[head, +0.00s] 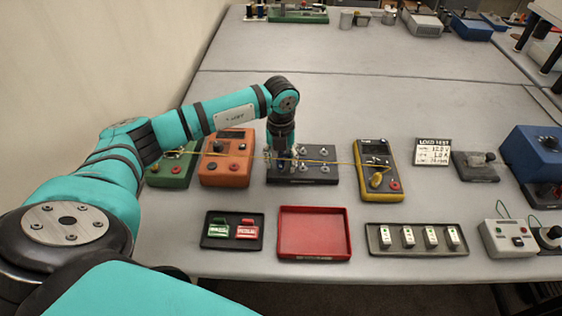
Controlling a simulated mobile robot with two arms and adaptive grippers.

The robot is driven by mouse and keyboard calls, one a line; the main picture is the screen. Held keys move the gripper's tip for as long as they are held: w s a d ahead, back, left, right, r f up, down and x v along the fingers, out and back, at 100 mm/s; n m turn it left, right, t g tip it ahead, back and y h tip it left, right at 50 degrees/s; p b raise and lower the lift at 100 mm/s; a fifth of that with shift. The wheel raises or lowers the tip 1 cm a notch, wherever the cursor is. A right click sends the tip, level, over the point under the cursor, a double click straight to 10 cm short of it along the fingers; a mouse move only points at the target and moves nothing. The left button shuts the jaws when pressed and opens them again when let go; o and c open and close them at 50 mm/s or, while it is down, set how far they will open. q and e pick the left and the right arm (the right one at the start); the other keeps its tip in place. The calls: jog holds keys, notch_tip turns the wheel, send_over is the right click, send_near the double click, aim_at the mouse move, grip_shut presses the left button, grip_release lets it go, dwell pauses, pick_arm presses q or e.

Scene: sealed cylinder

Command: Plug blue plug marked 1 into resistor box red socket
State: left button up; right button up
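My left gripper (280,152) points down over the left part of a black board with several metal posts (318,179). Its fingertips are small and partly hidden by the arm and the board's parts, so I cannot tell if they are open or shut. I cannot make out the blue plug marked 1. An orange box (226,175) with a dark display and a red round spot (242,174) stands left of the gripper. A green box (170,172) stands left of it, partly behind my arm. I cannot read which box is the resistor box. My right gripper is not in view.
Yellow leads run across the board to a yellow meter (366,187). In front lie a black tray (232,248) with green and red tags, an empty red tray (314,257) and a tray of white blocks (457,249). A blue box (534,148) stands right.

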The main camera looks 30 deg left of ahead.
aim_at(281, 157)
pick_arm(q)
grip_shut()
jog(key=shift+r, duration=0.25)
jog(key=shift+r+p, duration=2)
jog(key=shift+r, duration=0.8)
